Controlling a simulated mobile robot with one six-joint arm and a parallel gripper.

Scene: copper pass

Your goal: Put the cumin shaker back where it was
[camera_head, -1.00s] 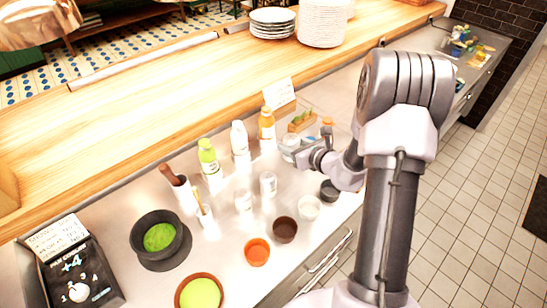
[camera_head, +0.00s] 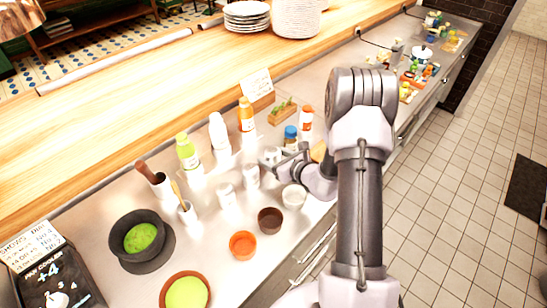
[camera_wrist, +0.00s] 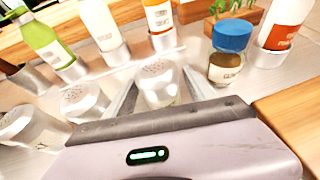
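A small clear shaker with a perforated metal lid (camera_wrist: 157,80) sits between the two fingers of my gripper (camera_wrist: 160,92) in the wrist view, with a finger along each side. It also shows at my gripper (camera_head: 284,160) in the head view, low over the steel counter. Its label is not readable, so I cannot tell by name that it is cumin. Two similar shakers (camera_head: 226,196) (camera_head: 251,177) stand to its left, in a row with it. Whether its base touches the counter is unclear.
A blue-lidded jar (camera_wrist: 228,52) and an orange-and-white bottle (camera_wrist: 284,25) stand behind and right of my gripper. Green, white and orange bottles (camera_head: 187,150) (camera_head: 220,132) (camera_head: 246,115) stand behind the shakers. Small bowls (camera_head: 270,220) (camera_head: 293,196) are in front.

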